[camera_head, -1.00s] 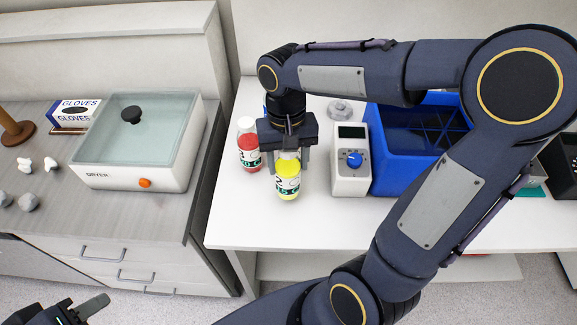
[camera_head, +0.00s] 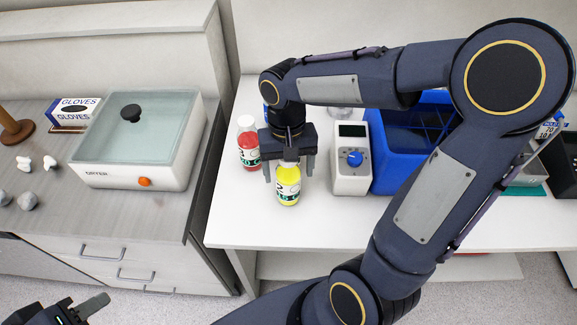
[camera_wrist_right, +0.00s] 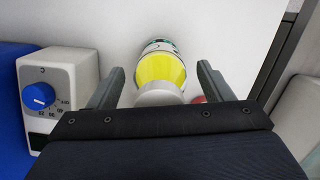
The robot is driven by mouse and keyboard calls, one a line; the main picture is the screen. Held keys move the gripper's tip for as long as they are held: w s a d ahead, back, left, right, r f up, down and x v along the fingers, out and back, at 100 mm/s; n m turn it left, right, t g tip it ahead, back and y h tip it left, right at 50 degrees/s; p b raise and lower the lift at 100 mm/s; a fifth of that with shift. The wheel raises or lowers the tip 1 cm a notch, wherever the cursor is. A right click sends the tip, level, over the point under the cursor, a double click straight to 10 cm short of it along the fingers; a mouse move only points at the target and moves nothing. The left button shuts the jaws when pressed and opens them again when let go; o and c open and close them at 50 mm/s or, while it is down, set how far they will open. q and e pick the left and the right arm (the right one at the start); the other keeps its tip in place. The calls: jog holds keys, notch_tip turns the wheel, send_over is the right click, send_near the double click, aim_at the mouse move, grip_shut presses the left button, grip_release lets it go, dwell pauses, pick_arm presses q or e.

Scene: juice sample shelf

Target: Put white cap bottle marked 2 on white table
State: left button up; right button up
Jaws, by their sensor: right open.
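A bottle with yellow contents (camera_head: 288,186) stands upright on the white table (camera_head: 300,228); its white cap (camera_wrist_right: 158,95) shows in the right wrist view. Its label is partly visible, but I cannot read the number surely. My right gripper (camera_head: 289,172) is open above it, with one finger on each side of the bottle and gaps between. A bottle with red contents and a white cap (camera_head: 248,146) stands just left of it. My left gripper (camera_head: 85,312) is only partly in view at the lower left corner, away from the table.
A white device with a blue knob (camera_head: 351,160) stands right of the yellow bottle, beside a blue bin (camera_head: 395,178). A dryer (camera_head: 140,140) and a gloves box (camera_head: 73,113) are on the grey counter at left. The table's front strip is clear.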

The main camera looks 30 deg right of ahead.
jog(key=r, duration=0.3)
jog(key=w+r, duration=0.1)
jog(key=r, duration=0.7)
jog(key=shift+w+d+r, duration=0.2)
jog(key=shift+r, duration=0.3)
jog(key=shift+s+r, duration=0.1)
jog(key=shift+s, duration=0.1)
jog(key=s+f+n+t+y, duration=0.1)
jog(key=s+f+t, duration=0.2)
jog(key=s, duration=0.3)
jog(key=s+a+f+n+t+y, duration=0.1)
jog(key=s+f+t+y, duration=0.1)
jog(key=s+f+t, duration=0.2)
jog(key=shift+s+a, duration=0.15)
jog(key=shift+s, duration=1.1)
